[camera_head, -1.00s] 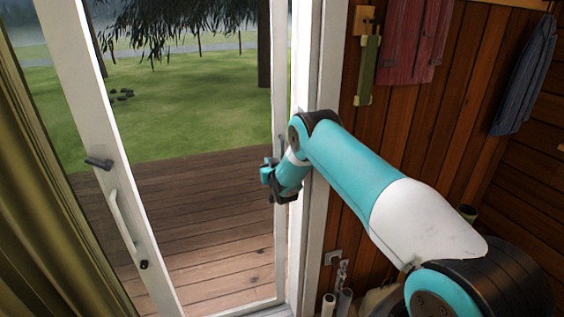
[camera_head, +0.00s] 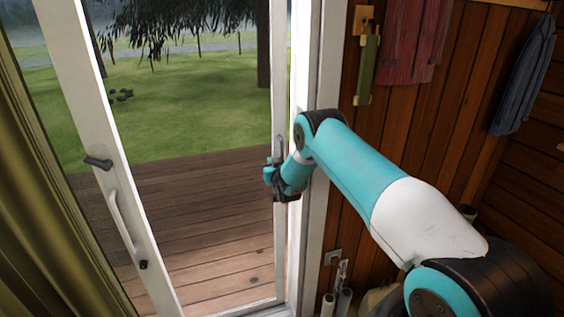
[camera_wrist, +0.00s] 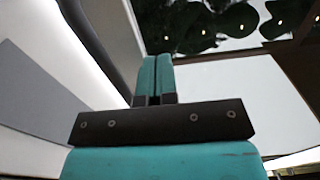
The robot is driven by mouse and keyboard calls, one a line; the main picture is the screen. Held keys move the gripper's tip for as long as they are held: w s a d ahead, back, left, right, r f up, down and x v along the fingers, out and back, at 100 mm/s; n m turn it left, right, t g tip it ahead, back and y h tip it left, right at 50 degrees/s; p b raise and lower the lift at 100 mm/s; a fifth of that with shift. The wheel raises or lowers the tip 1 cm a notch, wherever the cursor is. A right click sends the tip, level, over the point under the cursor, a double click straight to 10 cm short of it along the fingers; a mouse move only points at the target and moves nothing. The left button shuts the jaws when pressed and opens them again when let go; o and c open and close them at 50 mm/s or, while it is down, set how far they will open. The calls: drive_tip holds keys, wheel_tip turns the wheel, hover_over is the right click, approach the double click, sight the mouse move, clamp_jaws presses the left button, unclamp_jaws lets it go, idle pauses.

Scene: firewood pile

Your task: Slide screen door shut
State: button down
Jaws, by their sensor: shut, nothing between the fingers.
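A white-framed door panel stands in the doorway. Its right upright (camera_head: 279,95) is near the right jamb, with a grey vertical handle (camera_head: 281,148) on it. My gripper (camera_head: 268,172) is at this upright, just below and beside the handle; I cannot tell whether it touches. In the wrist view my gripper's teal fingers (camera_wrist: 151,75) are together with nothing between them. A dark long bar (camera_wrist: 92,45) runs along their left, probably part of the handle. Another white upright (camera_head: 95,150) on the left carries a dark lever (camera_head: 98,163) and a pale pull handle (camera_head: 122,220).
The wooden deck (camera_head: 200,205) and lawn lie outside. A yellow-green curtain (camera_head: 40,200) hangs at the left. The plank wall (camera_head: 400,130) is close on the right, with hanging clothes (camera_head: 412,40) and rolled items at its foot (camera_head: 344,300).

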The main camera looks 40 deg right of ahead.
drive_tip(key=shift+s+d+b, duration=0.15)
drive_tip(key=shift+s+d, duration=0.05)
drive_tip(key=shift+d, duration=0.5)
drive_tip(key=shift+s+d+b, duration=0.2)
drive_tip(key=shift+d, duration=0.5)
drive_tip(key=shift+s+d+b, duration=0.15)
drive_tip(key=shift+s+d, duration=0.05)
drive_tip(key=shift+d, duration=0.5)
idle(1.5)
drive_tip(key=a+b+v, duration=0.2)
drive_tip(key=b+v, duration=0.4)
drive_tip(key=v, duration=0.4)
drive_tip(key=shift+w+a, duration=0.2)
drive_tip(key=shift+w, duration=0.1)
idle(0.9)
drive_tip(key=shift+r, duration=0.1)
